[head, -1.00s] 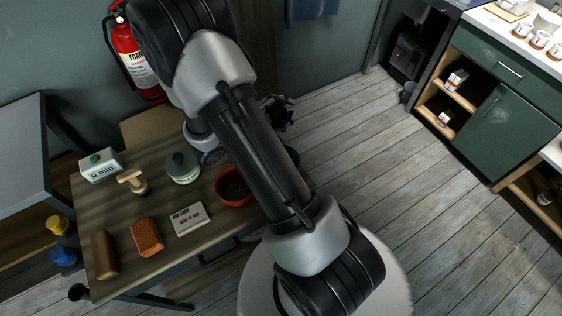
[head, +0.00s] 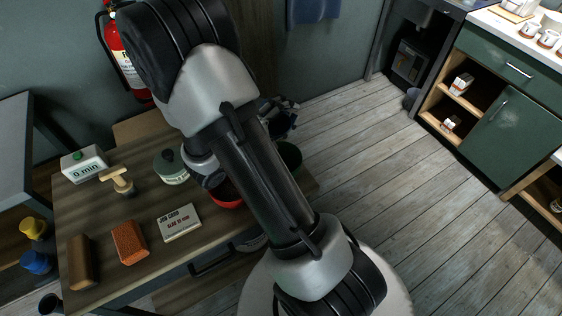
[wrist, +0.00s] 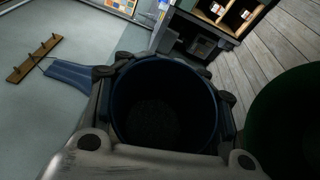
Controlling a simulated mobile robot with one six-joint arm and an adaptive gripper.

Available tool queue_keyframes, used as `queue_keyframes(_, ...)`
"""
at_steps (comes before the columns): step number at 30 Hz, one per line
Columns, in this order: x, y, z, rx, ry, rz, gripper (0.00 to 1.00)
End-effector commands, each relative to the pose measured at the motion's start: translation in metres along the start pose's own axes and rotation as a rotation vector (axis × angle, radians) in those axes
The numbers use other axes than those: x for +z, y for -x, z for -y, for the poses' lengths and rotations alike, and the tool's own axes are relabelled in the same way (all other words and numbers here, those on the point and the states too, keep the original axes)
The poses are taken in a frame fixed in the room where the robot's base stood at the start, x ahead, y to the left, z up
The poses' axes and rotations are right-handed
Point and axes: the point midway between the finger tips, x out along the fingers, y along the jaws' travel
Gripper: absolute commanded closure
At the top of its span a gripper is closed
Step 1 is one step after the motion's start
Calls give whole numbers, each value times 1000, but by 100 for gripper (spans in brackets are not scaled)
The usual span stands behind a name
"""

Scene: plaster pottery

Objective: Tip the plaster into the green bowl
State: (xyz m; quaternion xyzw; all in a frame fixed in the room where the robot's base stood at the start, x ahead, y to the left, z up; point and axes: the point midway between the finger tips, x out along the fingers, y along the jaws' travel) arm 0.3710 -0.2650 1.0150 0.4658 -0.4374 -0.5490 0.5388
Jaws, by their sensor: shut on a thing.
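My gripper (wrist: 165,64) is shut on a dark blue cup, with a finger on each side of it. In the wrist view I look into the cup (wrist: 163,110); its inside is dark, with grainy grey stuff at the bottom that looks like the plaster. The green bowl (wrist: 288,120) is at the right edge of the wrist view, beside the cup and apart from it in the picture. In the head view the green bowl (head: 291,156) shows just right of my arm, partly hidden by it. My gripper (head: 281,116) is above and behind it there.
Open floor lies to the right.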

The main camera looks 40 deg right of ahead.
Motion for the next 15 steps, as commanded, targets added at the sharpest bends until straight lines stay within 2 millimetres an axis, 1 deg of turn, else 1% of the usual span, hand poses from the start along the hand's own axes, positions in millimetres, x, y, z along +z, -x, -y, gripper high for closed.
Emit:
queue_keyframes(2, 1, 0, 4, 4, -7, 0, 85)
queue_keyframes(15, 2, 1, 6, 27, -47, 3, 85)
